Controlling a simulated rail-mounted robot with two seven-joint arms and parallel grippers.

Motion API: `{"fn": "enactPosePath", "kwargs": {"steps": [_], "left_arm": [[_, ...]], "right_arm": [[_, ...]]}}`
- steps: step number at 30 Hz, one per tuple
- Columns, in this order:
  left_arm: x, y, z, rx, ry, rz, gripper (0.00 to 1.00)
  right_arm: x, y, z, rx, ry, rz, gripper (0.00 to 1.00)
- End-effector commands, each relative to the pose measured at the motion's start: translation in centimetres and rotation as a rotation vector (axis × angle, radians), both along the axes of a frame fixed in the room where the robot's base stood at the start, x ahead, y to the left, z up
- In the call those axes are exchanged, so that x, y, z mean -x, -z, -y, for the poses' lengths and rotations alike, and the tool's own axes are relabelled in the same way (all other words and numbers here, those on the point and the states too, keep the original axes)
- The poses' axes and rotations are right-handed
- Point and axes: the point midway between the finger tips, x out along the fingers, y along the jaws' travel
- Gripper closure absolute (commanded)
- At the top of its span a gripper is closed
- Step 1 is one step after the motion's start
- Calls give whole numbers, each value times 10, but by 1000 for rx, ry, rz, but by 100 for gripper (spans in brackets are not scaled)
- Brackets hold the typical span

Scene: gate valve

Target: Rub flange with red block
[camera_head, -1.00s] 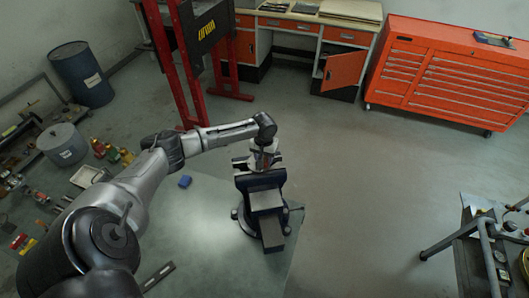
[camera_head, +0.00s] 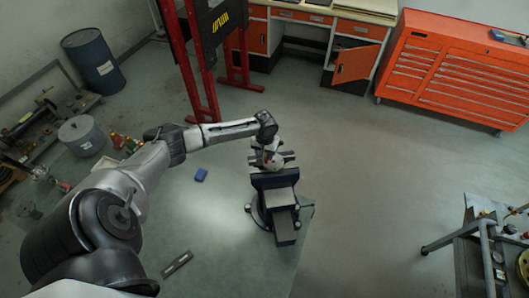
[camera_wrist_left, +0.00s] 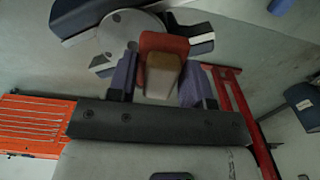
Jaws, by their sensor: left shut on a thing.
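The red block (camera_wrist_left: 172,43) shows in the left wrist view with a tan part on its near side. My left gripper (camera_wrist_left: 160,80) is shut on it, one purple finger on each side. The flange, a round grey disc (camera_wrist_left: 118,34), is just beyond the block, and the block overlaps its edge in the picture. I cannot tell whether they touch. In the head view my left gripper (camera_head: 268,154) is over the vise (camera_head: 276,182), at the flange held in its jaws, and hides most of it. My right gripper is not in view.
A red frame (camera_head: 198,70) stands behind. An orange tool chest (camera_head: 455,75) is at the back right.

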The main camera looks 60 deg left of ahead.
Motion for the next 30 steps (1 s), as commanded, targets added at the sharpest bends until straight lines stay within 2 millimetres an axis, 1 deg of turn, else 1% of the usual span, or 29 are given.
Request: {"fn": "enactPosePath", "kwargs": {"steps": [1,9,17,27,30], "left_arm": [[0,-9,0,0,0,0,80],[-2,-30,1,1,2,2,80],[-5,-48,4,1,9,2,80],[-6,-48,4,1,9,2,80],[-10,-52,4,0,9,4,80]], "right_arm": [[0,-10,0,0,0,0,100],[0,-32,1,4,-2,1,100],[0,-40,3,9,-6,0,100],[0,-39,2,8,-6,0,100],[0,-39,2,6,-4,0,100]]}}
